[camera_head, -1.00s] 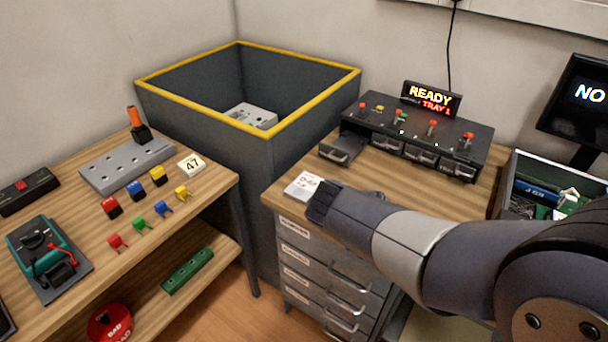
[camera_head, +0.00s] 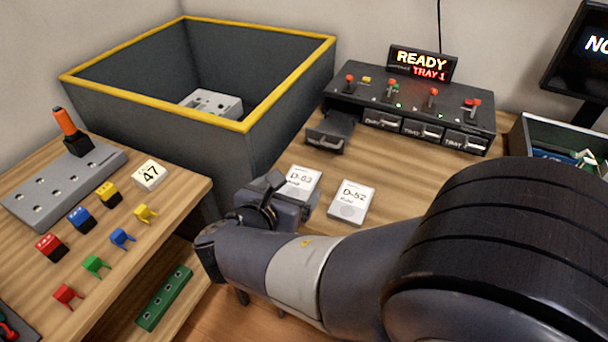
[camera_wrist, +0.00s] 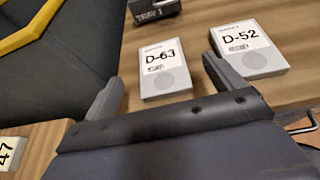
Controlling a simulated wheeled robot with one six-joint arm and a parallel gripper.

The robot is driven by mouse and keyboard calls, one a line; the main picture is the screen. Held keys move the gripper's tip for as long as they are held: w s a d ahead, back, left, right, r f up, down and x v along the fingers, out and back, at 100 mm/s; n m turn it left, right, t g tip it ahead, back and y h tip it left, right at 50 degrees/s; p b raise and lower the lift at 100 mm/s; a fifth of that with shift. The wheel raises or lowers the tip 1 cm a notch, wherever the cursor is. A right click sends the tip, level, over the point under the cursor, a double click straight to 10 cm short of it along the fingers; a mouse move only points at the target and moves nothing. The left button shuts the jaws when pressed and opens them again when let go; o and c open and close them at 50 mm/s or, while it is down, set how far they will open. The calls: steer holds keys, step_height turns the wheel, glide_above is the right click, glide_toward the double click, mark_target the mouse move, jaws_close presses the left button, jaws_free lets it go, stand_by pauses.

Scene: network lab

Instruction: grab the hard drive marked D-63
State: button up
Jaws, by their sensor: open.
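The hard drive marked D-63 (camera_head: 302,182) lies flat on the right wooden bench, a white-topped block partly hidden by my gripper in the head view. In the wrist view the D-63 drive (camera_wrist: 164,71) lies ahead, between the two fingers and beyond their tips. My gripper (camera_wrist: 164,72) is open and empty; it also shows in the head view (camera_head: 285,195), at the near side of the drive. A second drive, marked D-52 (camera_head: 351,202), lies just to the right, and in the wrist view (camera_wrist: 248,48) it sits just beyond the right finger.
A black switch console (camera_head: 415,112) with a READY TRAY 1 sign stands behind; its left tray (camera_head: 329,134) is pulled out. A dark bin with a yellow rim (camera_head: 290,75) stands left of the bench. The left bench holds a block marked 47 (camera_head: 149,175) and several coloured plugs.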

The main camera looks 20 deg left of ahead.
mark_target(301, 179)
steer(key=x, duration=0.2)
steer(key=b+x, duration=0.1)
steer(key=x, duration=0.2)
steer(key=shift+s+a+f, duration=0.1)
steer(key=shift+s+f, duration=0.05)
steer(key=shift+f, duration=0.25)
steer(key=shift+w+f, duration=0.1)
steer(key=shift+w, duration=0.3)
steer(key=c, duration=1.2)
